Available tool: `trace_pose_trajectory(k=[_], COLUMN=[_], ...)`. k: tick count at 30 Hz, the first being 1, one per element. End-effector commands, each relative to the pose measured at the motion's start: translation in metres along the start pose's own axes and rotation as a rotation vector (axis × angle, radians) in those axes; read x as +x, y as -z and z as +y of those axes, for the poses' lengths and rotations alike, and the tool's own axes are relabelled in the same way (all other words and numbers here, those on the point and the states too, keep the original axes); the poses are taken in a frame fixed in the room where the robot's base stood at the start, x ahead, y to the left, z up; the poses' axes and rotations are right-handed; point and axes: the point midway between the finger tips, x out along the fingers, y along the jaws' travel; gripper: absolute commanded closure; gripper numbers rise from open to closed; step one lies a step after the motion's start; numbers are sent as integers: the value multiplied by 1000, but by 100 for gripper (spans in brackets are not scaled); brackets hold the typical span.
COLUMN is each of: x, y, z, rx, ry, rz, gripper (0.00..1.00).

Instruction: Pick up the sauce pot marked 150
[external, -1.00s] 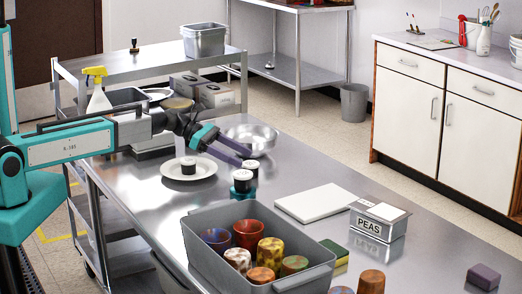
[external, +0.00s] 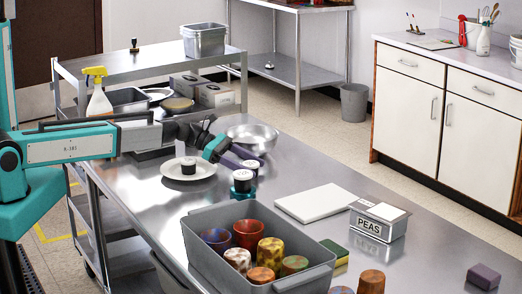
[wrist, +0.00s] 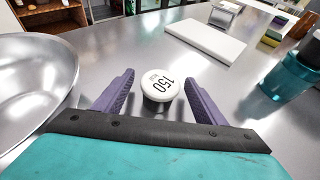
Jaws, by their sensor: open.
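The sauce pot marked 150 (wrist: 160,85) has a white lid with black print and a dark body. In the wrist view it stands on the steel table between the two purple fingers of my gripper (wrist: 160,78), with a gap on each side. A third pot (external: 188,166) stands on a white plate (external: 205,171).
A metal bowl (external: 252,138) is close beside my gripper, at left in the wrist view (wrist: 35,75). A grey bin (external: 200,240) of cups, a white board (external: 312,202) and a PEAS tin (external: 377,222) are farther off.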

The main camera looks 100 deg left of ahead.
Motion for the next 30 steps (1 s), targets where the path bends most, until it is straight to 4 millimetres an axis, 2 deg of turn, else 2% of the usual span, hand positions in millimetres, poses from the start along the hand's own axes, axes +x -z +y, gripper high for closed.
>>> trace_pose_trajectory(k=[13, 21, 30], x=[-1, -1, -1], y=[0, 0, -1], z=[0, 0, 0], rx=[0, 0, 0], ry=[0, 0, 0], rz=[0, 0, 0], gripper=[35, 80, 80])
